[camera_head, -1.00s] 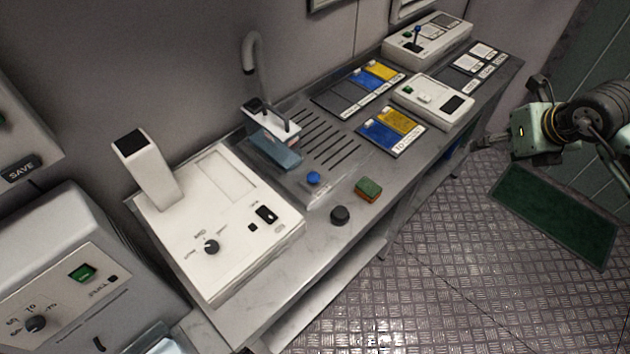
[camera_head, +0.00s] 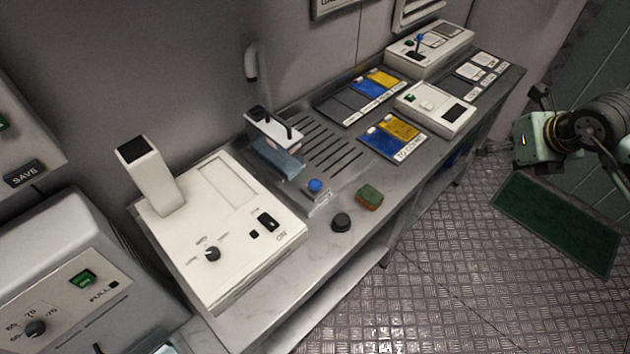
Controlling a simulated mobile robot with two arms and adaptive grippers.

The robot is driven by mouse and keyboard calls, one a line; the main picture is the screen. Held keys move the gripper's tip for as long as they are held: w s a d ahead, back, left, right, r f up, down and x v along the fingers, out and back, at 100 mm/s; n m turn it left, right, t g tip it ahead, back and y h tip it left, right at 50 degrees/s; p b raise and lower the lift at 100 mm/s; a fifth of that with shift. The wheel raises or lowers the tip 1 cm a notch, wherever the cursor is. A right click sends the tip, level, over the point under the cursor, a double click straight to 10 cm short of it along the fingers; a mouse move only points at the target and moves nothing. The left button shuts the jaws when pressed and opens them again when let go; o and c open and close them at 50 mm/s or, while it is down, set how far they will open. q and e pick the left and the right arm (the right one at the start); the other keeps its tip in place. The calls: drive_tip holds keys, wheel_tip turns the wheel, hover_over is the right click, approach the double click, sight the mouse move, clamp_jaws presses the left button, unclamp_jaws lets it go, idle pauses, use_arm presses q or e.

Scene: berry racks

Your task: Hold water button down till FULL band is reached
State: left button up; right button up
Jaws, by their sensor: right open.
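The blue button (camera_head: 315,186) sits on a small plate at the front edge of the sink's slotted drain area. The curved faucet (camera_head: 251,66) rises at the back of the counter. A clear container with a bluish tint (camera_head: 277,155) stands on the drain area below and in front of the faucet. I cannot make out a FULL band on it. My right gripper (camera_head: 519,150) is at the right, off the counter and above the floor, far from the button. It is open and holds nothing that I can see. My left gripper is out of view.
A white device (camera_head: 205,285) with a knob fills the near counter. A green-brown sponge (camera_head: 369,197) and a black knob (camera_head: 341,222) lie near the front edge. Blue and yellow trays and white boxes stand farther back. A green mat (camera_head: 555,222) lies on the floor.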

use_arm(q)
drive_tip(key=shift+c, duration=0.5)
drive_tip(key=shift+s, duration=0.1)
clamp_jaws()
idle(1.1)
